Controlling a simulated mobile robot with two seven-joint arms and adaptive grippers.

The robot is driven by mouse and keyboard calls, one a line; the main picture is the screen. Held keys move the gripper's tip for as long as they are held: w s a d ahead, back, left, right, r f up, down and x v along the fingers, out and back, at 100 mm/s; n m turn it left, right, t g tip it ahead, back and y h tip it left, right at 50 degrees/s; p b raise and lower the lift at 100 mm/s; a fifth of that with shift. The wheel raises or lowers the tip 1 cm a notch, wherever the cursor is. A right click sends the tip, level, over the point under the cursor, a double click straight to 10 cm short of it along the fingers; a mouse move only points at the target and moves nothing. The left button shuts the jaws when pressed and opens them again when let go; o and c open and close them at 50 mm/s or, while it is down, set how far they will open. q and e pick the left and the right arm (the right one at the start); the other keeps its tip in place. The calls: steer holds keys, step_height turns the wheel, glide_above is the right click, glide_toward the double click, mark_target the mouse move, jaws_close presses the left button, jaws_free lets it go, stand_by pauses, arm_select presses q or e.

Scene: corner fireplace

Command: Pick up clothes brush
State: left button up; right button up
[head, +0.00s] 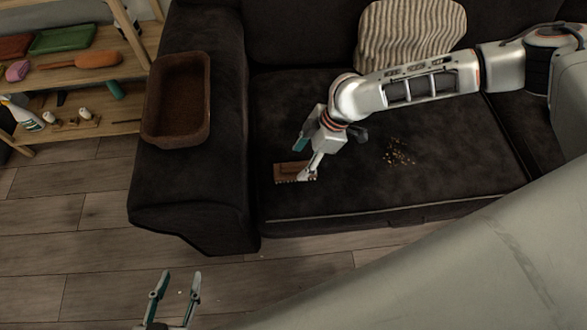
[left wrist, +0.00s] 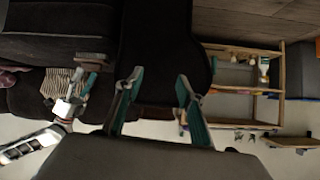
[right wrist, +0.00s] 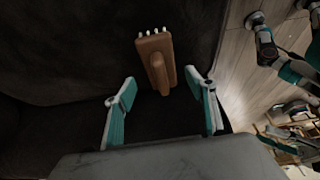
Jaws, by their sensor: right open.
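The clothes brush (head: 291,172) is a brown wooden brush lying on the dark sofa seat near its front left. It also shows in the right wrist view (right wrist: 156,62), with a raised handle and pale bristle tips at one end. My right gripper (head: 305,163) is at the brush in the head view, one finger overlapping its right end. In the right wrist view the open fingers (right wrist: 160,88) stand apart, with the brush ahead between them; contact cannot be told. My left gripper (head: 176,279) is open and empty above the floor in front of the sofa.
A brown tray (head: 203,138) rests on the sofa's left arm. Crumbs (head: 399,153) lie on the seat right of the brush. A striped cushion (head: 412,35) leans on the backrest. A wooden shelf (head: 95,62) with several items stands left. The floor in front is mostly clear.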

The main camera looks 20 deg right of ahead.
mark_target(297, 164)
steer(key=x, duration=0.2)
steer(key=b+x, duration=0.1)
steer(key=x, duration=0.1)
steer(key=shift+s+a+f, duration=0.15)
steer(key=shift+s, duration=0.05)
steer(key=shift+w+a+f+b, duration=0.1)
steer(key=shift+w+a+b, duration=0.1)
steer(key=shift+b, duration=0.1)
steer(key=c, duration=1.2)
arm_select(q)
steer(key=shift+w+d+r, duration=0.5)
steer(key=shift+d+r, duration=0.05)
steer(key=shift+d, duration=0.25)
arm_select(e)
steer(key=shift+c, duration=0.4)
arm_select(q)
steer(key=shift+h, duration=0.3)
